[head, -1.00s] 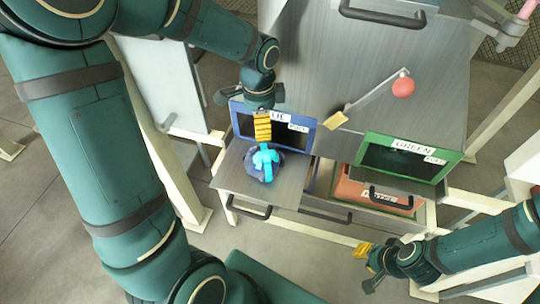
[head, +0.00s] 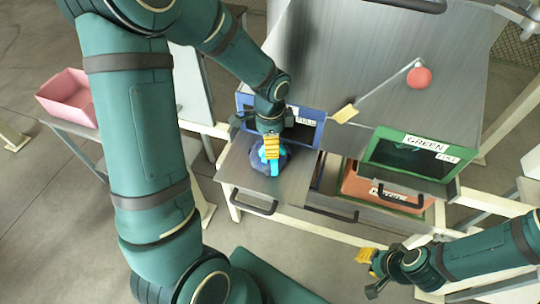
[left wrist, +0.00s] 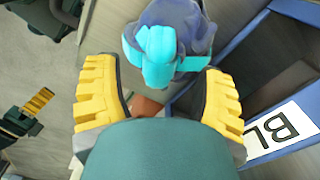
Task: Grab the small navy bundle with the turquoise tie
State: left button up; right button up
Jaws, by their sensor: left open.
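The small navy bundle (head: 285,158) with a turquoise tie (head: 274,181) sits on the grey shelf in front of the blue-framed opening. My left gripper (head: 270,147) is directly above it and partly covers it. In the left wrist view, the yellow fingers of my left gripper (left wrist: 160,100) are spread apart and empty. The bundle (left wrist: 188,20) and its tie (left wrist: 158,55) lie just beyond the fingertips, roughly centred between them. My right gripper (head: 366,257) hangs at the lower right, away from the bundle; its finger gap is unclear.
The blue frame (head: 312,112) stands close behind the bundle. A green-framed opening (head: 447,175) and an orange bin (head: 365,190) are to the right. A lever with a red ball (head: 419,77) rises above. A pink bin (head: 68,98) stands at far left.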

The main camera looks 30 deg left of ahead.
pick_arm(q)
jog(key=shift+f, duration=1.45)
jog(key=shift+d, duration=0.1)
grip_shut()
